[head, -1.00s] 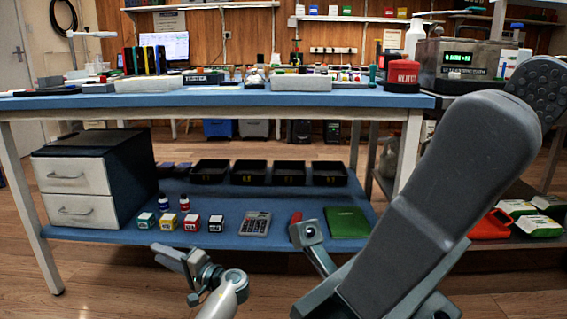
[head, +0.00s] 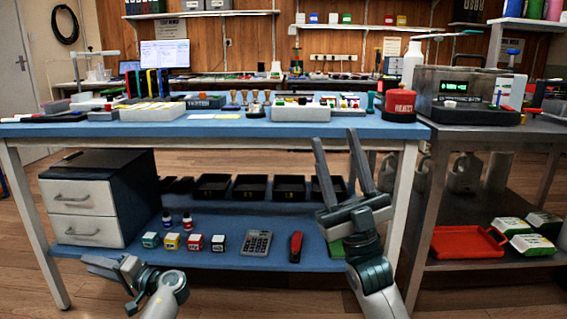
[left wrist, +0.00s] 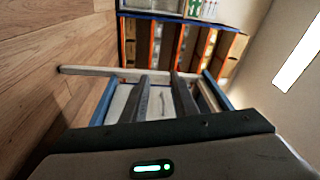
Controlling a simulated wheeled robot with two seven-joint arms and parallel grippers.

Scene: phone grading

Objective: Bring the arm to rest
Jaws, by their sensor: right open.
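My right gripper (head: 335,138) is in the head view, right of centre. Its two fingers point up and stand well apart, with nothing between them. They show in front of the workbench (head: 240,131) and its lower shelf. My left gripper (head: 100,265) is low at the left in the head view, seen from the side in front of the lower shelf. In the left wrist view its two dark fingers (left wrist: 162,85) stand apart with a gap between them and hold nothing. A pale surface with blue edges shows beyond them.
The bench top holds trays, stamps and a red round container (head: 400,104). The blue lower shelf holds a drawer unit (head: 82,212), black bins, small boxes, a calculator (head: 256,243) and a red stapler-like object (head: 296,246). A metal side table (head: 545,131) stands at right. Wooden floor shows in front.

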